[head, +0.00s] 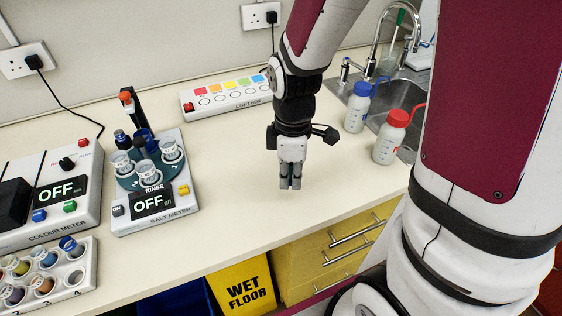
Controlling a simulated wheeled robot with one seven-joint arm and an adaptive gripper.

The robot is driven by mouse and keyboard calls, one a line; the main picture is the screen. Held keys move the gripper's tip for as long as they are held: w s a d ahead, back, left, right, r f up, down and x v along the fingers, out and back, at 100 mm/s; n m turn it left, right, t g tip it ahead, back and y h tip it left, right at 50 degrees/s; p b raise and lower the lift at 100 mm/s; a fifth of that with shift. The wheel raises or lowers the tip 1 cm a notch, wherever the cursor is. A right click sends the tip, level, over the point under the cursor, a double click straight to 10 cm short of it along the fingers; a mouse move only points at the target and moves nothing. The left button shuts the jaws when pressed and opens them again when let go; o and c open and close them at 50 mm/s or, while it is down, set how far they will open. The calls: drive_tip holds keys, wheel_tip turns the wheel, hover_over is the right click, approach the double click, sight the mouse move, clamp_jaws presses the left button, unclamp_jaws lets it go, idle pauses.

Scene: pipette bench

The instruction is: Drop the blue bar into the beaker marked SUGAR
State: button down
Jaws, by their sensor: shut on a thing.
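My gripper (290,183) points down over the bare bench, in the middle of the head view. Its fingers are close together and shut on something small. The fingers hide that thing, so I cannot tell its colour or shape. I cannot make out a blue bar anywhere. Several small clear beakers (149,173) stand on the dark round turntable of the salt meter (160,212), left of my gripper and apart from it. Their markings are too small to read, so I cannot tell which one is marked SUGAR.
The colour meter (62,190) and a white rack of coloured vials (72,291) are at the left. The light box (228,97) is at the back. Blue-capped (357,108) and red-capped (390,138) bottles stand by the sink at the right. The bench between salt meter and gripper is clear.

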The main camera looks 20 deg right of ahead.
drive_tip(key=s, duration=0.2)
drive_tip(key=s+p, duration=0.1)
drive_tip(key=s, duration=0.3)
drive_tip(key=shift+s+r+p, duration=0.1)
drive_tip(key=shift+r+p, duration=0.2)
drive_tip(key=shift+r, duration=0.1)
drive_tip(key=shift+p, duration=0.8)
drive_tip(key=p, duration=0.2)
drive_tip(key=s+p, duration=0.1)
drive_tip(key=shift+s+r+p, duration=0.2)
drive_tip(key=shift+s+p, duration=0.05)
drive_tip(key=shift+p, duration=0.1)
drive_tip(key=shift+s+f+p, duration=0.15)
drive_tip(key=shift+s+p, duration=0.2)
drive_tip(key=shift+p, duration=0.4)
drive_tip(key=shift+f, duration=0.15)
